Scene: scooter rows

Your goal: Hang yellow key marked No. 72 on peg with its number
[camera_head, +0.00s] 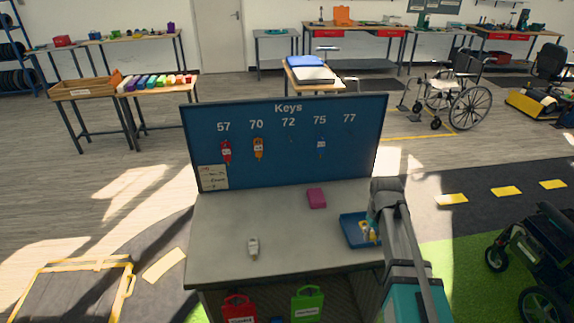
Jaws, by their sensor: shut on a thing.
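The blue key board (340,165) stands at the back of the grey desk, headed "Keys", with numbers 57, 70, 72, 75 and 77. The peg under 72 (291,140) is bare and tiny in view. A red key (226,151) hangs under 57, an orange one (258,148) under 70 and a blue-and-white one (321,146) under 75. No key hangs under 77. My gripper (373,228) is at the blue tray (352,240), mostly hidden by my arm, shut on the yellow key (372,236). The key's number is unreadable.
A pale key (253,248) lies at the front of the desk (220,225). A pink block (316,198) lies near the board. A note (213,177) is on the board's lower left. Red (239,309) and green (307,304) cases sit below. The desk's middle is clear.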

